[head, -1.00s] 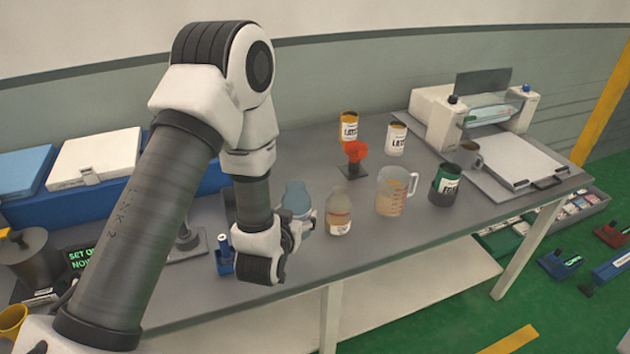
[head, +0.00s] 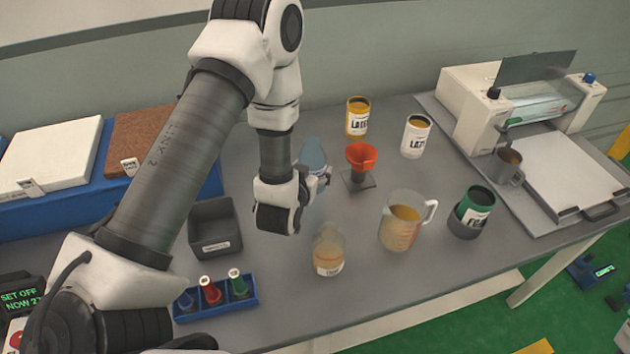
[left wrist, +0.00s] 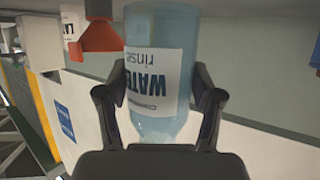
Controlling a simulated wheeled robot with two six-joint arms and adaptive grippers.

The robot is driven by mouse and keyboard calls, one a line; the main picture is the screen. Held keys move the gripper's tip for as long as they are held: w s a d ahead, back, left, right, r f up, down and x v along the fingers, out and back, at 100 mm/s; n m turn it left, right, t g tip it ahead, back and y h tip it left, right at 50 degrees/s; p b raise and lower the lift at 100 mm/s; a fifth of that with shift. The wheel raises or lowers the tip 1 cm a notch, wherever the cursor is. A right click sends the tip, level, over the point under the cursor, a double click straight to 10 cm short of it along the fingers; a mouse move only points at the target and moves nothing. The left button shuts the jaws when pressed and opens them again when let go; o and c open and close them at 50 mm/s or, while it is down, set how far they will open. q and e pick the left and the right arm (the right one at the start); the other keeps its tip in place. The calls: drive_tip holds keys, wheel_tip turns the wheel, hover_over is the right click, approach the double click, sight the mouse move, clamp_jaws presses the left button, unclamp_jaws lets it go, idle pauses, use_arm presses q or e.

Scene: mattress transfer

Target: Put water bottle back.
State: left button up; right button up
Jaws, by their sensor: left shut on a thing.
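The blue translucent water bottle (head: 312,156) is partly hidden behind my left wrist in the head view. My left gripper (head: 320,180) is shut on it. In the left wrist view the bottle (left wrist: 160,45) stands between both fingers of the gripper (left wrist: 160,110), with its "WATER rinse" label appearing upside down. The bottle is left of the orange funnel (head: 361,156) in the head view. Whether its base touches the table cannot be told. My right gripper does not show.
A dark empty bin (head: 215,228) and a blue rack (head: 215,300) are at left.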

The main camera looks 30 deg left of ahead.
use_arm(q)
drive_tip(key=shift+s+f, duration=0.35)
drive_tip(key=shift+f, duration=0.2)
drive_tip(key=shift+s+f, duration=0.35)
drive_tip(key=shift+f, duration=0.2)
drive_tip(key=f, duration=0.1)
drive_tip(key=w+f+p, duration=0.1)
drive_tip(key=f, duration=0.1)
drive_tip(key=shift+w+f, duration=0.15)
drive_tip(key=shift+f, duration=0.1)
drive_tip(key=shift+w+f, duration=0.1)
drive_tip(key=shift+w, duration=0.05)
drive_tip(key=shift+s+r, duration=0.2)
drive_tip(key=shift+s, duration=0.15)
drive_tip(key=shift+f+b, duration=0.1)
drive_tip(key=shift+b, duration=0.2)
drive_tip(key=o, duration=1.2)
drive_tip(key=shift+o, duration=1.3)
drive_tip(key=shift+w+f, duration=0.2)
drive_tip(key=shift+w, duration=0.05)
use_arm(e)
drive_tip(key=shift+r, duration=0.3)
use_arm(q)
drive_tip(key=shift+s+r, duration=0.1)
